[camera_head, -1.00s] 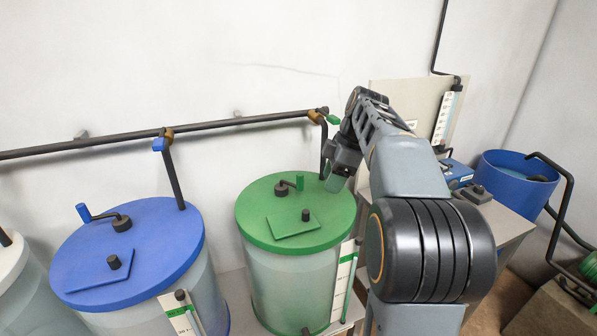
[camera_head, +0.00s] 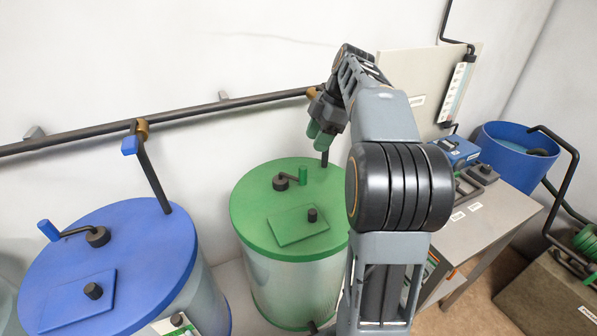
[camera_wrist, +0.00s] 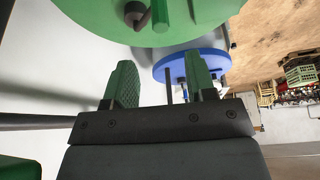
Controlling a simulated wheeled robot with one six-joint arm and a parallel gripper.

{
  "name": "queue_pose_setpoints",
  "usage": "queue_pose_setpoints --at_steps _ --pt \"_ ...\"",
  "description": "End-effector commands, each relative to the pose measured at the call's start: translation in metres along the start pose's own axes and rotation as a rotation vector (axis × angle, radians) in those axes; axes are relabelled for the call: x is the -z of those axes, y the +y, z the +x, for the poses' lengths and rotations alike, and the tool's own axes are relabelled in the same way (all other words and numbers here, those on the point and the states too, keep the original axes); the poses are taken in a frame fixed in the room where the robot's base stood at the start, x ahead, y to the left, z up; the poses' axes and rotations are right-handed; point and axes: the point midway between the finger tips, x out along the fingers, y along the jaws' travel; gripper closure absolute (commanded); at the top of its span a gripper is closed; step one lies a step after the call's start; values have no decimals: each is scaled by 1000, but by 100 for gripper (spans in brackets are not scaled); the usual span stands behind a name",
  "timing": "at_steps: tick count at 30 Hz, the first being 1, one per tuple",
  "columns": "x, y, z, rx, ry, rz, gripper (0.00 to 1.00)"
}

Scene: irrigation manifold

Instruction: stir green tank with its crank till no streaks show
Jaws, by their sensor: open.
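The green tank (camera_head: 290,285) has a round green lid (camera_head: 258,215). Its crank (camera_head: 281,182) is a dark hub and arm with an upright green handle (camera_head: 303,175), pointing right. My gripper (camera_head: 319,132) is open and empty, above and behind the crank handle, apart from it. In the wrist view the two green fingers of my gripper (camera_wrist: 161,80) stand apart with nothing between them. The green handle (camera_wrist: 160,14) and hub (camera_wrist: 134,14) show ahead at the top edge. The pale tank wall shows no clear streaks; the liquid's surface is hidden by the lid.
A blue tank (camera_head: 110,225) with its own crank (camera_head: 97,237) stands left. A dark pipe (camera_head: 200,112) with valves runs along the wall behind. My arm covers the tank's right side. A bench (camera_head: 485,225) with devices and a blue tub (camera_head: 520,150) stand right.

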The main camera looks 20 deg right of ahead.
Motion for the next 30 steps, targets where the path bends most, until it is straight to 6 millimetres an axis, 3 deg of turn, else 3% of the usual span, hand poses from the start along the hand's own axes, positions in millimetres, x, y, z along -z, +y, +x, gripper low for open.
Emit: queue_pose_setpoints --at_steps 9,15,21,30 --pt "2 -1 63 5 1 -2 49" --pt "2 -1 93 4 1 -4 49" --pt "2 0 110 1 0 -4 49" --pt "2 0 116 1 0 -4 49"
